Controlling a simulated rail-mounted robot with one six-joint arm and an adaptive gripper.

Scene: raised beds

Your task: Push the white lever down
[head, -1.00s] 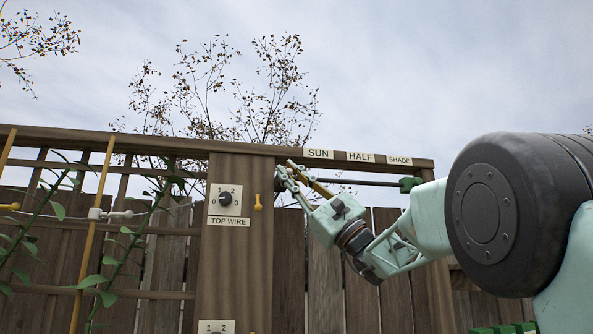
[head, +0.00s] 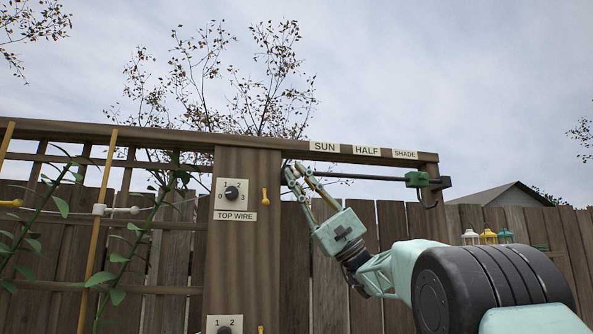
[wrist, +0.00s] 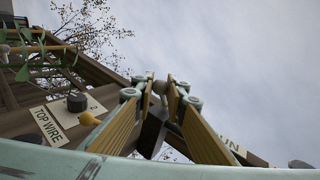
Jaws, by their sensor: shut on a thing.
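A small white piece with a short pale ball-ended arm (head: 117,210) sits on a yellow stake at the left in the head view; I cannot tell if it is the white lever. My gripper (head: 292,172) is up at the right side of the wooden post, below the top rail and at the left end of a dark rod. In the wrist view my gripper (wrist: 158,88) has its two yellow-padded fingers around a small grey knob (wrist: 160,87). The knob's lower part is hidden by the fingers.
A TOP WIRE dial (head: 232,192) and a yellow peg (head: 265,196) are on the post (head: 240,250). SUN, HALF and SHADE labels (head: 366,150) line the rail. A green block (head: 417,180) is at the rod's right end. Leafy stems (head: 130,258) stand left.

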